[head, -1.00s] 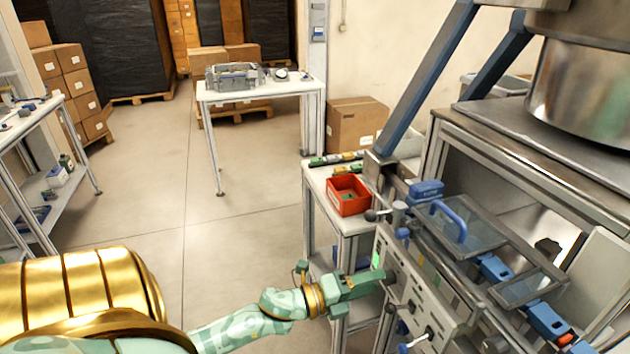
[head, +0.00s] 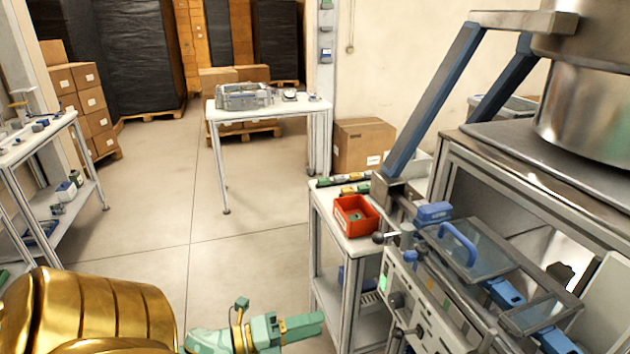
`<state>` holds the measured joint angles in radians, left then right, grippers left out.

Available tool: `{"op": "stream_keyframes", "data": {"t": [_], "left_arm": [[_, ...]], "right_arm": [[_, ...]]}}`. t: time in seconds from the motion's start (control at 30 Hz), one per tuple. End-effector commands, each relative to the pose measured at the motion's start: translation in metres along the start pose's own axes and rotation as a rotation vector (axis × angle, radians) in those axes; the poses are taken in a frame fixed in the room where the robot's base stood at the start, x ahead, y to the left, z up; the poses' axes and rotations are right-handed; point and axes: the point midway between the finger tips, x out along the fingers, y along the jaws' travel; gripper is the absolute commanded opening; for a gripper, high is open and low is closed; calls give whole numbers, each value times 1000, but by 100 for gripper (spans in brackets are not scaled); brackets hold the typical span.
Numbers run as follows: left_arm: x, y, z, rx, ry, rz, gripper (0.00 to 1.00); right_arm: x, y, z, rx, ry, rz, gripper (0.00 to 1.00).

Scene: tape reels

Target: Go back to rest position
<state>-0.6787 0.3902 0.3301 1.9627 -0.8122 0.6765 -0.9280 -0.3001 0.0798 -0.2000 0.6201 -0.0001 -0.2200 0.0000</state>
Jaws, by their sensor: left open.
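My left gripper (head: 303,327) is low in the middle of the head view, with green fingers pointing right. It is open and I see nothing between its fingers. It hangs over the floor, left of the small white side table (head: 318,235) and apart from the machine. My gold left shoulder and arm fill the bottom left corner. My right gripper is not in view.
A machine (head: 440,310) with a control panel and blue handles stands at the right. A red bin (head: 355,216) sits on the side table. A white table (head: 270,112) and a left shelf (head: 45,145) stand farther off. The middle floor (head: 170,200) is clear.

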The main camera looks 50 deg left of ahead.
Motion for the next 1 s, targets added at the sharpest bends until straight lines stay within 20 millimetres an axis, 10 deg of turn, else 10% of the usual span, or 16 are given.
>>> {"op": "stream_keyframes", "data": {"t": [0.43,0.67,0.8,1.0], "left_arm": [[-2,14,10,-122,-57,50,52],[-76,176,4,-662,-407,412,52],[-141,273,-50,-978,-657,649,52],[-238,359,-176,-1309,-993,1009,52]], "right_arm": [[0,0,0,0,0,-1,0],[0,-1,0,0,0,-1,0],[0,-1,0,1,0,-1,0],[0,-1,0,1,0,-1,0]]}}
